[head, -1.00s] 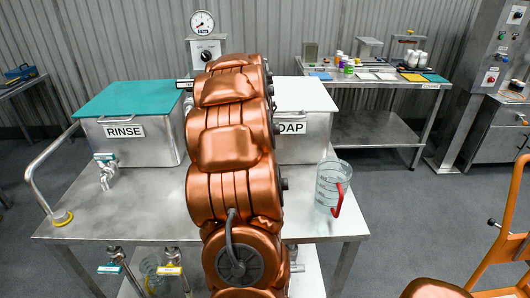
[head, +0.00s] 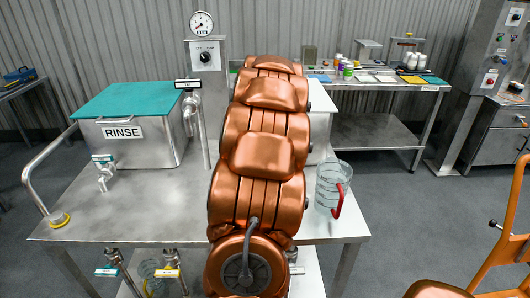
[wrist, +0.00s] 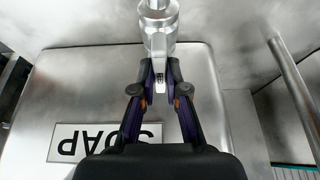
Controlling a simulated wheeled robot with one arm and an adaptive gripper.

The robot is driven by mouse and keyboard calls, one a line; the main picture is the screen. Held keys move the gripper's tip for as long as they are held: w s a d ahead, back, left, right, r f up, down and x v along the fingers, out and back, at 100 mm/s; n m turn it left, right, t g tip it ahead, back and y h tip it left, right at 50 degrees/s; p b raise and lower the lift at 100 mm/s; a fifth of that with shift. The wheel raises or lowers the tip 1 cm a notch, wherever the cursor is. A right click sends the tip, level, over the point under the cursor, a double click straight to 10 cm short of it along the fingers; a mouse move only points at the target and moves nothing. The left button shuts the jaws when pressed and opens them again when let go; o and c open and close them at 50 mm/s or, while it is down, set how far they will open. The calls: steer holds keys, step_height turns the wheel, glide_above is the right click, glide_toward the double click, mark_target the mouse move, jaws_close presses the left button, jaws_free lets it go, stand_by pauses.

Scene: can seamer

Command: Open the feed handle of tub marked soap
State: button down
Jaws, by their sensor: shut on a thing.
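The soap tub (wrist: 60,95) fills much of the wrist view as a plain metal wall with an upside-down SOAP label (wrist: 98,143). A metal tap (wrist: 158,18) shows at the top middle. My gripper (wrist: 160,78) is shut on the tap's small grey feed handle (wrist: 159,70), with a fingertip on each side. In the head view my copper arm hides the gripper, the handle and nearly all of the soap tub; only a strip of the tub (head: 321,130) shows right of the arm.
The rinse tub (head: 130,135) with a green lid stands left on the steel table (head: 150,210). A clear jug (head: 328,188) with a red handle stands at the table's right. A gauge (head: 202,24) and pipe (head: 203,130) stand behind. A bent rail (head: 40,180) is at left.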

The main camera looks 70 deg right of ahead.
steer(key=shift+d+r, duration=0.1)
steer(key=shift+r, duration=0.05)
steer(key=c, duration=1.2)
jaws_free()
steer(key=v, duration=1.2)
